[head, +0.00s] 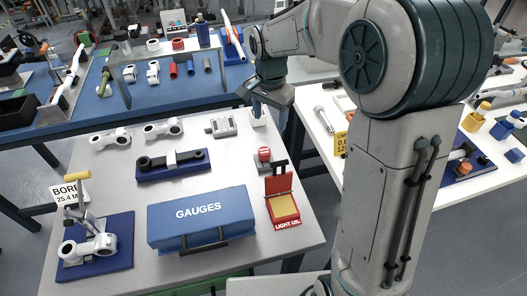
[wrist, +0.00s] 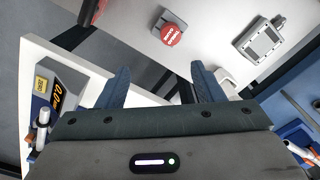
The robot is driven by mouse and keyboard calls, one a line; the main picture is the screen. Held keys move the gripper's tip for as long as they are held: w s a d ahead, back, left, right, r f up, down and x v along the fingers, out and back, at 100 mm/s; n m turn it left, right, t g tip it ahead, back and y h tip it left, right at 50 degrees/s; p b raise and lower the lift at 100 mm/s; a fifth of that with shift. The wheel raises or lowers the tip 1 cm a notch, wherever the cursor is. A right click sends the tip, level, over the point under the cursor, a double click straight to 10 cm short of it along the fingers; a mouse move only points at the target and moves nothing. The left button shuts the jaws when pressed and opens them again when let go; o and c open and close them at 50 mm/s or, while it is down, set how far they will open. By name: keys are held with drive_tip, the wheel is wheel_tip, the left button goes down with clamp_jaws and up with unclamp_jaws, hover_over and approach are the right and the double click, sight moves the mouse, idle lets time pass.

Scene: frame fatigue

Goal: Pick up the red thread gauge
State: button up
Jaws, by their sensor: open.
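No thing in view is clearly marked as a thread gauge. A red round-topped piece (head: 264,154) on a grey block stands on the near table. In the wrist view it (wrist: 171,32) lies beyond my fingertips, with white lettering on its top that I cannot read. A small red cylinder (head: 174,71) stands on the blue bench at the back, beside a blue one. My gripper (wrist: 160,80) is open and empty, its two dark blue fingers wide apart. In the head view my gripper (head: 264,104) is above the near table's far right edge, apart from both red pieces.
The near table (head: 120,185) holds a blue GAUGES case (head: 203,218), a red light oil box (head: 283,205), rod parts and a grey block (head: 221,127). A white part (head: 258,118) is below my gripper. A side table (head: 400,190) stands right, across a gap.

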wheel_tip(320, 180, down, 3)
drive_tip(key=w+a+m, duration=0.1)
drive_tip(key=w+a, duration=0.1)
hover_over(264, 151)
wheel_tip(264, 151, down, 8)
drive_tip(key=shift+w, duration=0.1)
drive_tip(key=shift+d+f+p, duration=0.1)
drive_tip(key=shift+f+p, duration=0.35)
drive_tip(key=shift+f, duration=2.35)
drive_tip(key=c, duration=1.1)
